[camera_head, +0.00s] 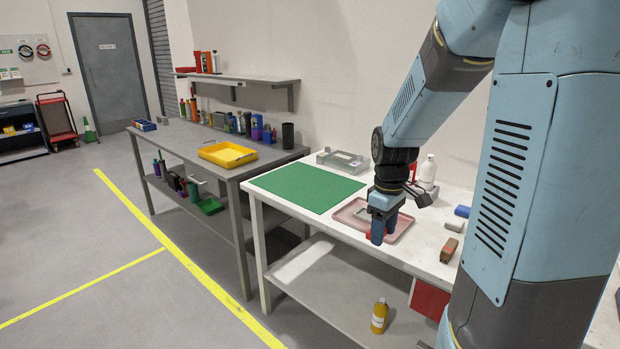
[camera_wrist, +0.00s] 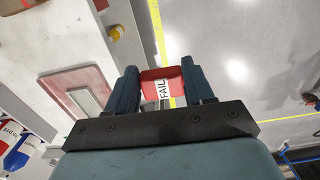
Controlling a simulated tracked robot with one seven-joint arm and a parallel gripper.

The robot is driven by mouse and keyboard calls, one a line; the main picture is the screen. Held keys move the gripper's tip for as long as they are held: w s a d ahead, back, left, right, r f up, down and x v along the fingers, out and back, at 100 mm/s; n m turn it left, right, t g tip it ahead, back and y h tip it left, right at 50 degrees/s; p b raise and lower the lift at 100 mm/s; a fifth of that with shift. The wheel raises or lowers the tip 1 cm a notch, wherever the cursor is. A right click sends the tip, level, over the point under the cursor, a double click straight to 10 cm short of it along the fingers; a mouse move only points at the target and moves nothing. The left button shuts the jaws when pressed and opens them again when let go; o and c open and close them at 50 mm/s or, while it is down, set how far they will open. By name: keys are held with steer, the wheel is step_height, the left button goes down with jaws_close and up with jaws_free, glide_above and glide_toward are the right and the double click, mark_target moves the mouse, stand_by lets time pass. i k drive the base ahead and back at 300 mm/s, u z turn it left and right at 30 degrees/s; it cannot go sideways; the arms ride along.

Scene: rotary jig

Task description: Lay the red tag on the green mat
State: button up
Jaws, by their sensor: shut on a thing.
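The red tag (camera_wrist: 148,76), marked with a white "FAIL" label, is between the two blue fingers of my gripper (camera_wrist: 159,72) in the wrist view. My gripper (camera_head: 380,230) is shut on it and holds it above the front part of the white table, by the pink tray. In the head view only a small red bit of the tag (camera_head: 368,236) shows beside the fingers. The green mat (camera_head: 305,186) lies flat and bare on the table, to the left of my gripper and apart from it.
The pink tray (camera_head: 402,226) is beside and partly behind my gripper. A grey metal fixture (camera_head: 342,160) stands behind the mat. A white bottle (camera_head: 427,172), blue rolls and a brown block (camera_head: 449,249) are to the right. A grey bench with a yellow tray (camera_head: 228,154) is left.

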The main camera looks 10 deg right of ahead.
mark_target(307, 182)
steer(key=i, duration=1.55)
steer(key=u, duration=0.1)
